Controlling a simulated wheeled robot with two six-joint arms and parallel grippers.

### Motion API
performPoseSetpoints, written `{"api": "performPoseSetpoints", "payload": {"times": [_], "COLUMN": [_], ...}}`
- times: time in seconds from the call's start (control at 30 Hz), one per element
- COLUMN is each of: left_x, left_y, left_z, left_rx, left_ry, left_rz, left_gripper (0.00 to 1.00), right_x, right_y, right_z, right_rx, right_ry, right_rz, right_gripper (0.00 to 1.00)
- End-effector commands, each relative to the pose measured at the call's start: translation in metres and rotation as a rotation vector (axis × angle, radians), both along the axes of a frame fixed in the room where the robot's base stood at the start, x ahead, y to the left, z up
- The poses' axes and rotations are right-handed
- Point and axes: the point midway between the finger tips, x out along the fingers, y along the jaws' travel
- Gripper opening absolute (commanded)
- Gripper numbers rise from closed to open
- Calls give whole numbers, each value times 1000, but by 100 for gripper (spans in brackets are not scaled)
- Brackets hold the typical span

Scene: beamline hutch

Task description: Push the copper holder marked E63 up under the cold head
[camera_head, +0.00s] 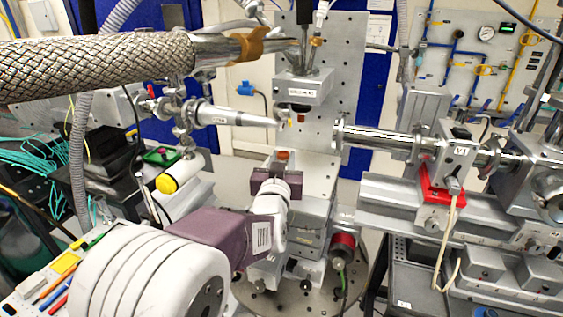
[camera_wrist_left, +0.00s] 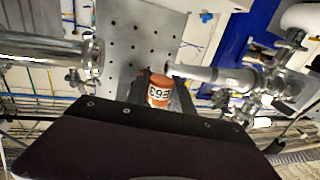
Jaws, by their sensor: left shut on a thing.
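The copper holder (camera_head: 283,155) shows as a small copper-brown top above my left gripper (camera_head: 276,180) in the head view. My left gripper is shut on it. In the left wrist view the copper holder (camera_wrist_left: 158,84) is an orange cylinder, with a white label reading E63 upside down. The cold head (camera_head: 303,88) is a grey labelled block, above and slightly right of the holder in the head view. Open space shows between them. The holder's lower part is hidden by the gripper. My right gripper is in neither view.
A tapered metal nozzle (camera_head: 234,117) points in from the left, close under the cold head. A steel beam pipe (camera_head: 378,137) comes in from the right. A perforated upright plate (camera_head: 343,70) stands behind. A braided hose (camera_head: 100,65) crosses the upper left.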

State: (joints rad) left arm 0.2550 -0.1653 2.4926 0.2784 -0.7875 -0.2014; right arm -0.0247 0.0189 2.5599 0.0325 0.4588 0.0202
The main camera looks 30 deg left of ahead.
Motion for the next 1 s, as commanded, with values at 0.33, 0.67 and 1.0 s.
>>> {"api": "performPoseSetpoints", "payload": {"times": [0.33, 0.67, 1.0], "left_x": [17, 34, 50], "left_y": [4, 8, 12], "left_z": [0, 0, 1], "left_rx": [0, 0, 0], "left_ry": [1, 1, 0], "left_rz": [-1, -1, -1], "left_gripper": [3, 3, 3], "right_x": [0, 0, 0], "right_y": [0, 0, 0], "right_z": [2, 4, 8], "right_rx": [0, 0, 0], "right_ry": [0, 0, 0], "right_rz": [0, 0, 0], "right_gripper": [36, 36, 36]}}
